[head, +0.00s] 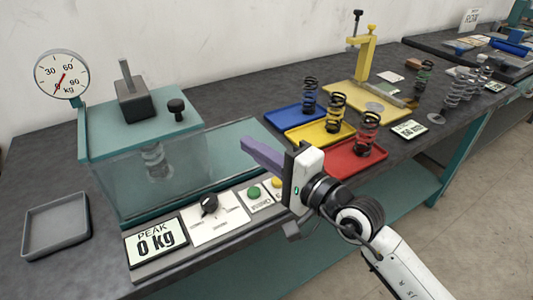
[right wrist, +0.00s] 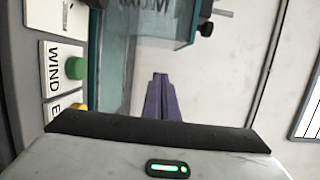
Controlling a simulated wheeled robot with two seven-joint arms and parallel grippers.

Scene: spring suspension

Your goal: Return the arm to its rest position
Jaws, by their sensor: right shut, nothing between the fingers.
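My right arm comes in from the lower right in the head view. Its right gripper (head: 246,143) has purple fingers and is shut and empty. It hangs above the teal-framed test rig's right part, behind the green button (head: 254,192). The right wrist view shows the same shut purple fingers (right wrist: 159,78) pointing away from the camera, with nothing between them. My left gripper is not in view.
A clear-walled teal rig (head: 140,135) holds a spring under a dial gauge (head: 61,74). Springs stand on blue, yellow and red trays (head: 350,169). A grey tray (head: 57,223) lies at the left. A yellow press (head: 366,50) stands at the back.

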